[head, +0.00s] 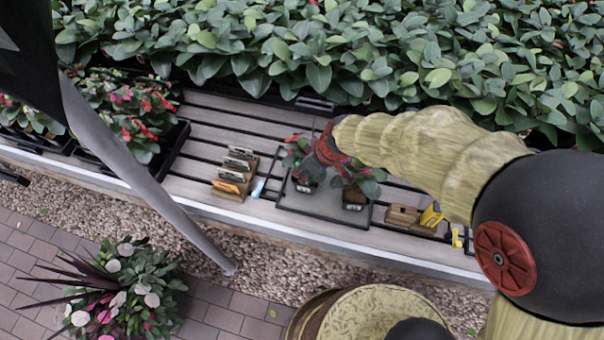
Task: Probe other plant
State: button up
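Two small potted plants stand on a dark-edged tray (325,214) on the slatted bench. The left plant (292,158) has green leaves and red blooms, and its dark pot (304,187) has a pale label. The right plant (368,184) has green leaves and a dark, labelled pot (353,202). My gripper (308,172), red and dark, is over the left plant and hides part of it. I cannot tell whether it touches the plant or holds a probe. Its fingers are too small and covered to read.
Left of the tray are a wooden rack (232,190) with several cards and a light blue tool (258,188). To its right are a wooden block (403,214) and a yellow item (431,215). Dense foliage (400,60) lines the back. A grey pole (150,180) crosses at left.

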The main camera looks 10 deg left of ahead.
jog(key=o, duration=0.4)
jog(key=shift+o, duration=0.2)
jog(key=v, duration=1.2)
